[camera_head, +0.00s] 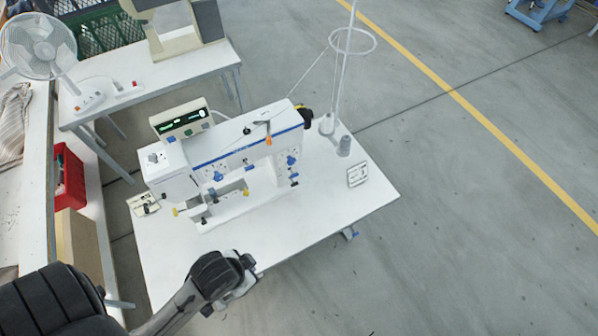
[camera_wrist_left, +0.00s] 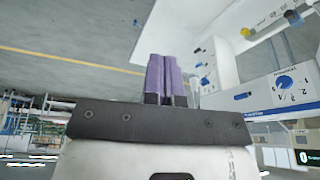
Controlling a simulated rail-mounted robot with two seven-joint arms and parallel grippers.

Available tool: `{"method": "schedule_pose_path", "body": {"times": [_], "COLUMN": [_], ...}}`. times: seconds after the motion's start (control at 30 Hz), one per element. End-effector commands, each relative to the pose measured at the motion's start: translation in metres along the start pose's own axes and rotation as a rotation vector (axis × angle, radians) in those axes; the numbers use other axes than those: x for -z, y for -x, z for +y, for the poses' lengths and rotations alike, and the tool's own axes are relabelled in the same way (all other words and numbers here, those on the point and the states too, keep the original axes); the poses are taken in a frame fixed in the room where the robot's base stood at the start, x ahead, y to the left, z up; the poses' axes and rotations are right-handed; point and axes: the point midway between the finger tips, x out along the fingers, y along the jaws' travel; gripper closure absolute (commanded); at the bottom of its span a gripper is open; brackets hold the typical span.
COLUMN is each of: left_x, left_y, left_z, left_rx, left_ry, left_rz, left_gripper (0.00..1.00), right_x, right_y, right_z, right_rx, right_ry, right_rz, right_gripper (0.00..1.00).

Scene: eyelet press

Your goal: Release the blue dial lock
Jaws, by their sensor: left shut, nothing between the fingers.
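The white machine (camera_head: 240,145) stands on a white table and carries several blue knobs. A round blue dial (camera_wrist_left: 285,83) with numbers around it shows on the machine's white face in the left wrist view; it seems to match the blue knob (camera_head: 218,176) at the front left of the machine in the head view. I cannot tell for sure which knob is the lock. My left gripper (camera_head: 246,272) is over the table's front edge, apart from the machine. Its purple fingers (camera_wrist_left: 166,76) are shut and empty, left of the dial in the wrist view. My right gripper is out of view.
Other blue knobs (camera_head: 291,160) sit on the right part of the machine. A thread stand (camera_head: 343,146) rises behind at the right. A display box (camera_head: 181,118) tops the left end. The table's front right area (camera_head: 330,215) is clear.

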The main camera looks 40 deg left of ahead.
Motion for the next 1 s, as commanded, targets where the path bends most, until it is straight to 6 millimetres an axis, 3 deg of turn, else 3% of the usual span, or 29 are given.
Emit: {"method": "schedule_pose_path", "body": {"times": [0.17,0.27,0.37,0.5,0.6,0.8,1.0], "left_x": [0.004,0.019,0.046,0.099,0.137,0.206,0.255], "left_y": [-0.011,-0.041,-0.087,-0.153,-0.189,-0.231,-0.244], "left_z": [-0.006,-0.019,-0.044,-0.086,-0.111,-0.141,-0.150], "left_rx": [0.021,0.078,0.175,0.331,0.424,0.549,0.613], "left_ry": [0.017,0.086,0.213,0.457,0.631,0.914,1.083], "left_rz": [0.006,0.026,0.060,0.126,0.174,0.256,0.315], "left_gripper": [1.00,1.00,1.00,1.00,1.00,1.00,1.00], "right_x": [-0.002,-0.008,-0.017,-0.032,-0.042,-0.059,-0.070], "right_y": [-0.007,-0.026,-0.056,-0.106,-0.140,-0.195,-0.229], "right_z": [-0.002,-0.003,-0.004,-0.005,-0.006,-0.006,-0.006], "right_rx": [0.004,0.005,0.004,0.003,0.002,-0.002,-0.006], "right_ry": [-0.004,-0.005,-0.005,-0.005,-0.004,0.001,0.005], "right_rz": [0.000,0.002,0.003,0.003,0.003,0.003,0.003], "right_gripper": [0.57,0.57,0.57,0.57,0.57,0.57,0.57]}}
